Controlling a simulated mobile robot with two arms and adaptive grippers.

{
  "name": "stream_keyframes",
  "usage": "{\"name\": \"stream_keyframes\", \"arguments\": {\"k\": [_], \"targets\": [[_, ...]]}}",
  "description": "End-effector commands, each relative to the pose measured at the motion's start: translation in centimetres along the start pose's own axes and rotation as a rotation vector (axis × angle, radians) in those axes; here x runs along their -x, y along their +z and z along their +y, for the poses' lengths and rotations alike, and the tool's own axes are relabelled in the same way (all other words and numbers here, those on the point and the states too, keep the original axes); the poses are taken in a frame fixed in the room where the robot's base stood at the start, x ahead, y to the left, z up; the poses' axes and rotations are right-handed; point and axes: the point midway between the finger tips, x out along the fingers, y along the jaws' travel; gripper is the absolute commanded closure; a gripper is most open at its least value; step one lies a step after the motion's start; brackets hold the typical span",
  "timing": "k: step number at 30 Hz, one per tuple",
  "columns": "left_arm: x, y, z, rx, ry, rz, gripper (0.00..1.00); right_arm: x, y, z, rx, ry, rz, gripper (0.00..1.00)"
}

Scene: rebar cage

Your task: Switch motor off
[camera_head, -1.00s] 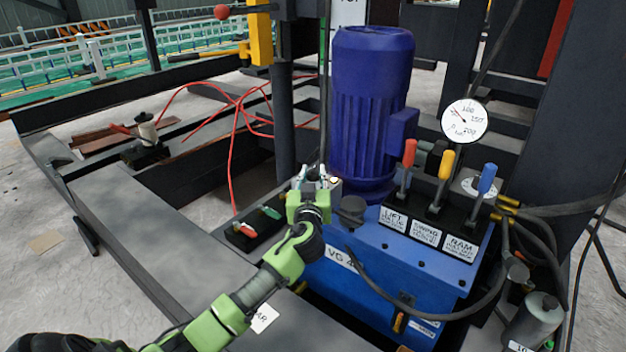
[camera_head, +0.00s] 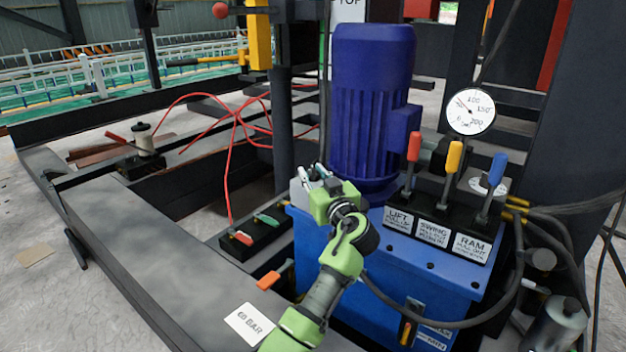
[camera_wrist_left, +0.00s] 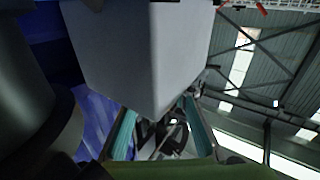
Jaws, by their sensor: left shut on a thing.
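The motor (camera_head: 370,105) is a large ribbed blue cylinder standing on a blue power unit. A small grey-white box (camera_head: 299,196) sits at the motor's lower left, mostly hidden by my left gripper. My left gripper (camera_head: 316,176) is at this box, its fingers closed in on it. In the left wrist view the grey-white box (camera_wrist_left: 150,50) fills the upper middle, and its lower corner lies between the gripper's teal finger pads (camera_wrist_left: 160,135). No switch or button face is clear in either view now. My right gripper is not in view.
Red, yellow and blue levers (camera_head: 452,165) stand right of the motor, below a round pressure gauge (camera_head: 471,112). Black hoses (camera_head: 560,210) run at the right. A black block with red and green handles (camera_head: 254,232) lies left of the unit. An orange-handled lever (camera_head: 275,274) stands nearer.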

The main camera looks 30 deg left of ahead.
Motion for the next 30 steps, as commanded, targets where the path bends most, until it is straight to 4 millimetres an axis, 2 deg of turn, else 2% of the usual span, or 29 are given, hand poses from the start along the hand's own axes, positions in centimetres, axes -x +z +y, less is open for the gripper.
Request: {"name": "stream_keyframes", "arguments": {"k": [11,12,13,23,26,30], "targets": [[-0.1,-0.1,0.0,0.002,-0.003,0.001,0.98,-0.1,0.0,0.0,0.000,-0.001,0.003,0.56],[-0.1,-0.1,0.0,0.002,-0.003,0.001,0.72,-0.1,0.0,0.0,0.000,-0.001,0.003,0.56],[-0.1,-0.1,0.0,0.002,-0.003,0.001,0.69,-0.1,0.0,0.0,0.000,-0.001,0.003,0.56],[0.1,-0.1,0.0,0.001,-0.002,0.000,0.69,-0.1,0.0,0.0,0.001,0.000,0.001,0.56],[0.9,0.0,0.1,0.002,0.000,-0.001,0.69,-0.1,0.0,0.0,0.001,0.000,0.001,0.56],[3.4,0.1,0.1,0.004,0.000,-0.002,0.69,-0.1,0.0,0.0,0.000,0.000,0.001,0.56]]}}
